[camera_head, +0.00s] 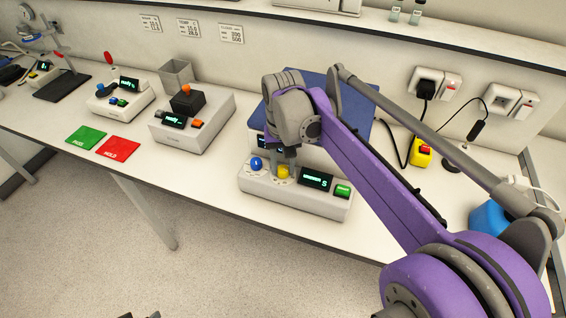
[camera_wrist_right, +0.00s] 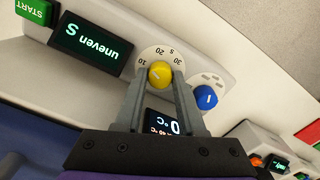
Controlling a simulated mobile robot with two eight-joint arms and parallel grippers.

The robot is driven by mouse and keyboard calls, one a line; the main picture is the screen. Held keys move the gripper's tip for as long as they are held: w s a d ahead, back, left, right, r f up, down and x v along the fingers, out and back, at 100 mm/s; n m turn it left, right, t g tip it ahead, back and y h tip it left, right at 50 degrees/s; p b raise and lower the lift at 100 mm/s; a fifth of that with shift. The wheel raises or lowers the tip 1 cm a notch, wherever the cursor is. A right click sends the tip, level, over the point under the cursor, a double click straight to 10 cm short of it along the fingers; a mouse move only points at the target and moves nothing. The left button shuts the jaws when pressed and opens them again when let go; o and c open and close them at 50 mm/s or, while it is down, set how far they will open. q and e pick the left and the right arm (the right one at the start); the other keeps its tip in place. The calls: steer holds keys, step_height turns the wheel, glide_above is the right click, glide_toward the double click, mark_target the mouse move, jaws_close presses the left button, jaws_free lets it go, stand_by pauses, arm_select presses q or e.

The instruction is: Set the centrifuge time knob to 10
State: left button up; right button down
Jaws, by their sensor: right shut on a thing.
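The centrifuge (camera_head: 322,203) stands on the bench with a blue lid (camera_head: 345,128) and a sloped front panel. Its yellow time knob (camera_head: 284,171) also shows in the right wrist view (camera_wrist_right: 161,73), on a white dial marked 10, 20 and 30, seen upside down. My right gripper (camera_head: 283,160) reaches down from above and is shut on the yellow knob, one finger on each side. The knob's pointer is too small to read surely. The display (camera_wrist_right: 92,44) reads "uneven" and an S. Only small dark bits at the bottom edge may be my left gripper.
A blue knob (camera_wrist_right: 206,97) sits close beside the yellow one, and a green START button (camera_head: 343,190) is at the panel's other end. Another device (camera_head: 192,122) with a black block stands to the left. Green and red mats lie farther left.

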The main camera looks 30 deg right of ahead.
mark_target(283, 169)
steer(key=shift+n, duration=1.9)
steer(key=c, duration=0.5)
jaws_free()
steer(key=shift+r, duration=0.1)
step_height(283, 169, up, 11)
steer(key=p, duration=0.1)
steer(key=shift+f, duration=0.2)
